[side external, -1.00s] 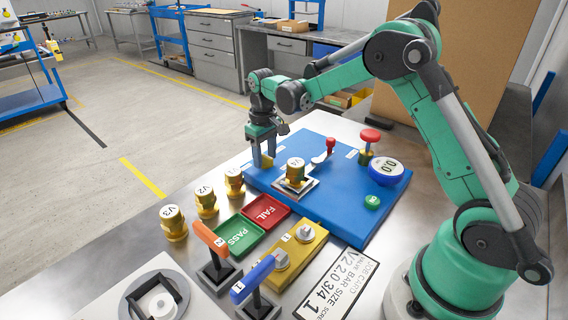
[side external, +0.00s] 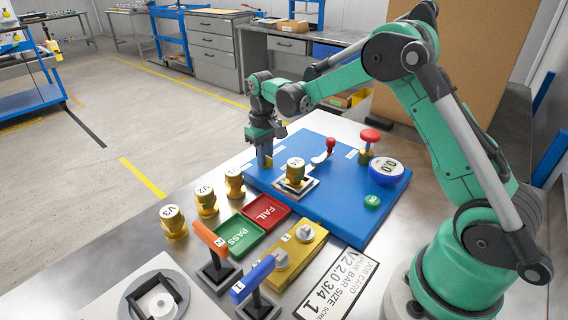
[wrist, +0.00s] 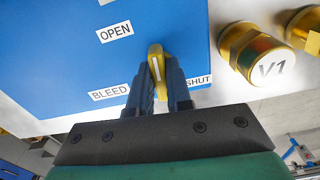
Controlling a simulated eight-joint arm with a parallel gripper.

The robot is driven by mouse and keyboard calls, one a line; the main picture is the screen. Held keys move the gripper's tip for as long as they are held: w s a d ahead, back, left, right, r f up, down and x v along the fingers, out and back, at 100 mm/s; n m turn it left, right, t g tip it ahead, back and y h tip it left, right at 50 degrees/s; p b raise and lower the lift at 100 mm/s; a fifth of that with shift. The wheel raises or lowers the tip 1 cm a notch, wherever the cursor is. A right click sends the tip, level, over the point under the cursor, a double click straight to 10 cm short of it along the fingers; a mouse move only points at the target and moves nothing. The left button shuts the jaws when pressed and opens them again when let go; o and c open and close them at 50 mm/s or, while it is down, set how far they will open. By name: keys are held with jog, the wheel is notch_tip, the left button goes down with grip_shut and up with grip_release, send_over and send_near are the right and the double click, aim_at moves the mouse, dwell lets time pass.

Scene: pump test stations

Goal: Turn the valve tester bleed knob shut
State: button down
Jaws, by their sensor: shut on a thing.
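The bleed knob (wrist: 155,59) is a yellow bar-shaped handle with a white line along it. It stands at the corner of the blue tester board (side external: 340,222), beside the labels OPEN (wrist: 114,33), BLEED (wrist: 110,92) and SHUT (wrist: 199,81). My gripper (wrist: 160,80) is shut on the knob, one finger on each side. The white line runs nearly upright in the wrist view, between the directions of OPEN and SHUT. In the side view my gripper (side external: 265,160) points down and hides most of the knob.
A brass valve V1 (wrist: 258,55) stands close to the SHUT side; V2 (side external: 206,202) and V3 (side external: 173,223) stand near it. Another brass valve (side external: 295,173) sits in the board's fixture, near a red lever (side external: 330,145) and a gauge (side external: 386,171).

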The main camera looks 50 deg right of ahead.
jog(key=m, duration=0.8)
jog(key=shift+m, duration=0.3)
jog(key=m, duration=0.4)
jog(key=shift+m, duration=2.1)
jog(key=c, duration=0.8)
grip_release()
